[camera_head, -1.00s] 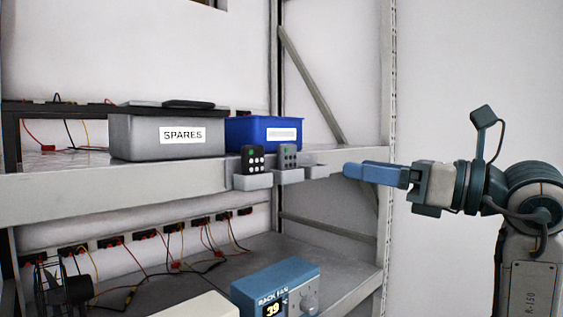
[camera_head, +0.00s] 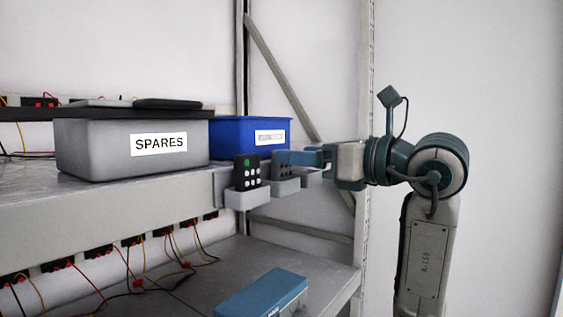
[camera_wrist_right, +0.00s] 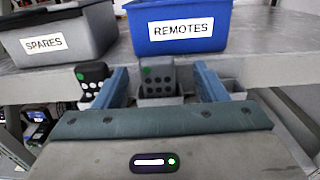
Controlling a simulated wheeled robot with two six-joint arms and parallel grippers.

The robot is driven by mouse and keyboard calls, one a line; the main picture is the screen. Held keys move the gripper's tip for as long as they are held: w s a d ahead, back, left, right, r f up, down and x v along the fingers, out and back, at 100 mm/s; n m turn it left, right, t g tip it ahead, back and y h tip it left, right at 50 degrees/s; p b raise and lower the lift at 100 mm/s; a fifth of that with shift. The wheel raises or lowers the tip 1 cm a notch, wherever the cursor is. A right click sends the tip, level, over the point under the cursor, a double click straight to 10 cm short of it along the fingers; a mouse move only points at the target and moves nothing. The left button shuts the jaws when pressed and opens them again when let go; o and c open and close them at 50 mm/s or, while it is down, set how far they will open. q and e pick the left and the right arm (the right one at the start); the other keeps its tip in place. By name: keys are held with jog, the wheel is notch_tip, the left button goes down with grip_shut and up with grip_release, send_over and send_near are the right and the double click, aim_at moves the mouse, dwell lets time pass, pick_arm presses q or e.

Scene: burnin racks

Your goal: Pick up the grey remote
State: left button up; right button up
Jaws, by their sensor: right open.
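The grey remote (camera_wrist_right: 157,76) stands upright in a small grey holder on the shelf's front edge. In the right wrist view it shows between the two blue fingers of my open right gripper (camera_wrist_right: 160,70). In the head view my right gripper (camera_head: 284,158) comes in from the right and hides part of the grey remote (camera_head: 282,175). I see no firm contact. A black remote (camera_head: 247,172) with a green button stands in the holder to the left; it also shows just outside the left finger (camera_wrist_right: 91,78). My left gripper is not in view.
A blue bin labelled REMOTES (camera_wrist_right: 180,14) and a grey SPARES bin (camera_head: 90,148) stand on the shelf behind the holders. An empty-looking holder (camera_head: 311,178) is at the right. A blue box (camera_head: 262,293) sits on the lower shelf. A rack post (camera_head: 365,100) rises behind my arm.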

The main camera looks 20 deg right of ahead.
aim_at(273, 154)
jog(key=p+x, duration=0.3)
jog(key=x, duration=0.1)
jog(key=shift+s+a+r, duration=0.15)
jog(key=shift+p+x, duration=0.45)
jog(key=shift+x, duration=0.55)
jog(key=shift+a, duration=0.25)
jog(key=shift+w+f, duration=0.25)
jog(key=shift+w, duration=0.05)
pick_arm(q)
jog(key=r, duration=0.1)
jog(key=w+r, duration=0.1)
jog(key=r, duration=0.1)
jog(key=a+r, duration=0.1)
jog(key=shift+w+a+r, duration=0.1)
jog(key=shift+w+r, duration=0.05)
jog(key=shift+w, duration=0.05)
pick_arm(e)
jog(key=shift+d, duration=0.1)
jog(key=c, duration=1.1)
